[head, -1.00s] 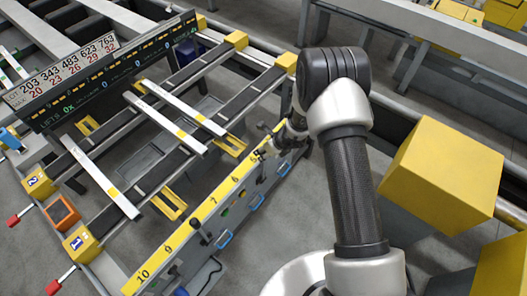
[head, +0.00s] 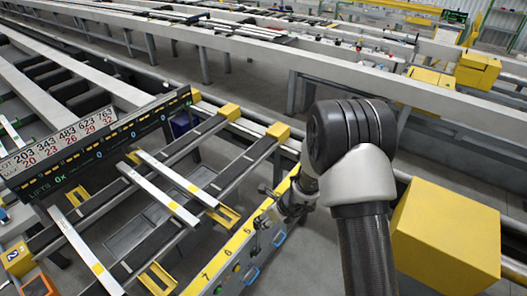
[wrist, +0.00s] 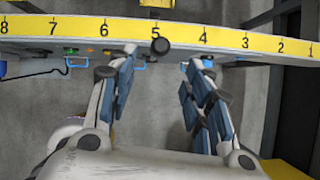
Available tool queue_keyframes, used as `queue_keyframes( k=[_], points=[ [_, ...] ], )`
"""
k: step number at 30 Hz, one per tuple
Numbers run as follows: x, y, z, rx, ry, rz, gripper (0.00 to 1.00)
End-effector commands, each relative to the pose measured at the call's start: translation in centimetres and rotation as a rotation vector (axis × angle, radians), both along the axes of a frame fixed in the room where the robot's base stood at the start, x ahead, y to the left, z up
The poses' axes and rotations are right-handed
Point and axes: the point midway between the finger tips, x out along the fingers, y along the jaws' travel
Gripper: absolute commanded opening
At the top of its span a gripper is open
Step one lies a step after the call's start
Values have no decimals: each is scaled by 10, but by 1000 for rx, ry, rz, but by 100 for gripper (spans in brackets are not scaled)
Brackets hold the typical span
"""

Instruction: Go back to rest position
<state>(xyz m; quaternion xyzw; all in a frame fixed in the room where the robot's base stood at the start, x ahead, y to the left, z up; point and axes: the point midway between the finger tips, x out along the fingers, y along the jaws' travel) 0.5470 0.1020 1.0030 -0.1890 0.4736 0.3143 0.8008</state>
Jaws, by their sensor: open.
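My gripper (wrist: 160,60) is open, and I see nothing between its blue-padded fingers in the wrist view. Its fingertips are by the yellow numbered rail (wrist: 80,27), near the 5 mark. A black round knob (wrist: 160,45) shows at the rail just beyond the gap between the fingers. In the head view my arm reaches down and left from the right side, and my gripper (head: 262,216) is small and partly unclear against the yellow rail (head: 215,268). I cannot tell whether it touches the rail or the knob.
White bars (head: 152,188) lie across dark runout rails with yellow end caps (head: 278,132). A lot-number display (head: 95,145) stands at left. A large yellow block (head: 445,237) is at right beside my arm. Grey floor shows under the rail.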

Motion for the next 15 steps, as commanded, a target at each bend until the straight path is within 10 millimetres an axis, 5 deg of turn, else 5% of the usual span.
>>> queue_keyframes(
  k=[4,7,11,15],
  points=[
    [1,1,5,-2,-12,18,46],
    [4,6,27,-9,-66,101,46],
    [-1,18,82,-46,-196,332,46],
    [-28,28,144,-129,-355,649,46]
  ],
)
